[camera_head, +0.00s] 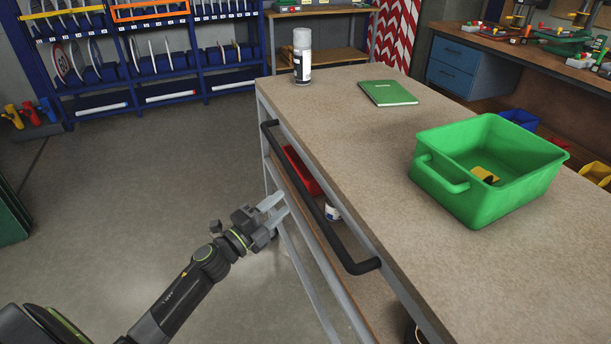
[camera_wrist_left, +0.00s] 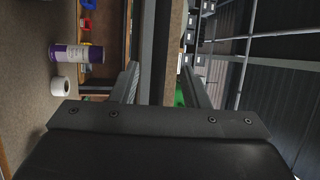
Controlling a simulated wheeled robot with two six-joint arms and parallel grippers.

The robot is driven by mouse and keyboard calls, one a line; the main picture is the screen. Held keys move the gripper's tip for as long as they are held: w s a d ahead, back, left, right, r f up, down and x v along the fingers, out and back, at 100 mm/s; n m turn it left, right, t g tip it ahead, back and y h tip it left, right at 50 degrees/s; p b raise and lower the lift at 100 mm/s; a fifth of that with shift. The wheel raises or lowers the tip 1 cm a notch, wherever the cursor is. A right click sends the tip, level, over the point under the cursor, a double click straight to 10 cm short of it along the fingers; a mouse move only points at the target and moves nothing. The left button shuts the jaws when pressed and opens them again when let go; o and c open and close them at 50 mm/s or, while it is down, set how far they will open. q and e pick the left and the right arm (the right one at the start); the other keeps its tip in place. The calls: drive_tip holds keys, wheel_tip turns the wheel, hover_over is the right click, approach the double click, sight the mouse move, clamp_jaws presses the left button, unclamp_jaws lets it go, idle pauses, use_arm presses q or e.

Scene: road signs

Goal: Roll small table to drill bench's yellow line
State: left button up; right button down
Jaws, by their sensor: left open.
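The small table (camera_head: 330,117) has a speckled beige top and a grey frame, and it fills the middle and right of the head view. A black bar handle (camera_head: 310,195) runs along its left side. My left gripper (camera_head: 274,209) is open beside that side, left of the handle and apparently apart from it. In the left wrist view my two fingers (camera_wrist_left: 163,85) are spread, with the table's edge (camera_wrist_left: 174,50) beyond and between them. Whether the handle lies between the fingers is unclear. No yellow line shows. My right gripper is out of view.
A green crate (camera_head: 490,205), green book (camera_head: 388,93) and spray can (camera_head: 302,57) stand on the table. Its lower shelf holds a red bin (camera_head: 303,170). Blue racks (camera_head: 150,60) and a drill bench (camera_head: 500,50) stand behind. The floor at left (camera_head: 130,180) is clear.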

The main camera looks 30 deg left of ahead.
sight(303, 185)
use_arm(q)
drive_tip(key=p+x, duration=0.1)
drive_tip(key=x, duration=0.8)
drive_tip(key=shift+w+d, duration=0.15)
drive_tip(key=shift+w, duration=0.2)
clamp_jaws()
